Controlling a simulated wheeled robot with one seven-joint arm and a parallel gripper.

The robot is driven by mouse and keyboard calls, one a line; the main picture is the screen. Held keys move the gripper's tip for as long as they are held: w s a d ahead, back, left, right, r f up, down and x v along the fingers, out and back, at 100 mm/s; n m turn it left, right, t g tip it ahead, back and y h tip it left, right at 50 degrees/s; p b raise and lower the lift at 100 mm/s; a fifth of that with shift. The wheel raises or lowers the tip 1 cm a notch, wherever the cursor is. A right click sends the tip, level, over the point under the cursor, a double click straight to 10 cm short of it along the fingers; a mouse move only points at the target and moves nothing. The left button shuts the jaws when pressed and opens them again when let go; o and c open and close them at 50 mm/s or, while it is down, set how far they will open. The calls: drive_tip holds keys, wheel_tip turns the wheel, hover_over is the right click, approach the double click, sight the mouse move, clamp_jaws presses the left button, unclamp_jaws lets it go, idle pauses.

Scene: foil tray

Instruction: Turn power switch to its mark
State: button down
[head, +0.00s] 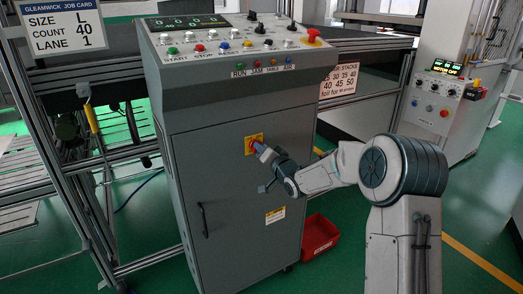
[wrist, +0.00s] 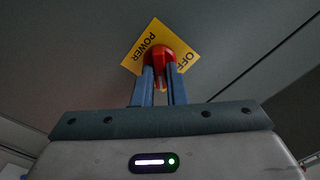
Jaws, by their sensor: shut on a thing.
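The power switch is a red rotary handle on a yellow plate on the front of the grey cabinet. In the head view the red handle (head: 251,145) is partly covered by my gripper (head: 259,149). In the wrist view the red handle (wrist: 159,57) sits between my two blue fingers, and my gripper (wrist: 160,70) is shut on it. The yellow plate (wrist: 143,47) reads POWER and OFF around the handle and appears tilted in the wrist view. The handle's exact pointing direction against its mark is hard to tell.
The cabinet (head: 230,210) carries a sloped panel (head: 215,45) with several buttons and knobs. A red bin (head: 320,236) stands on the floor to its right. A job card (head: 62,25) hangs at upper left. A second control box (head: 437,105) stands at right.

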drive_tip(key=c, duration=1.5)
unclamp_jaws()
drive_tip(key=shift+o, duration=0.2)
drive_tip(key=v, duration=1.4)
drive_tip(key=shift+w, duration=0.1)
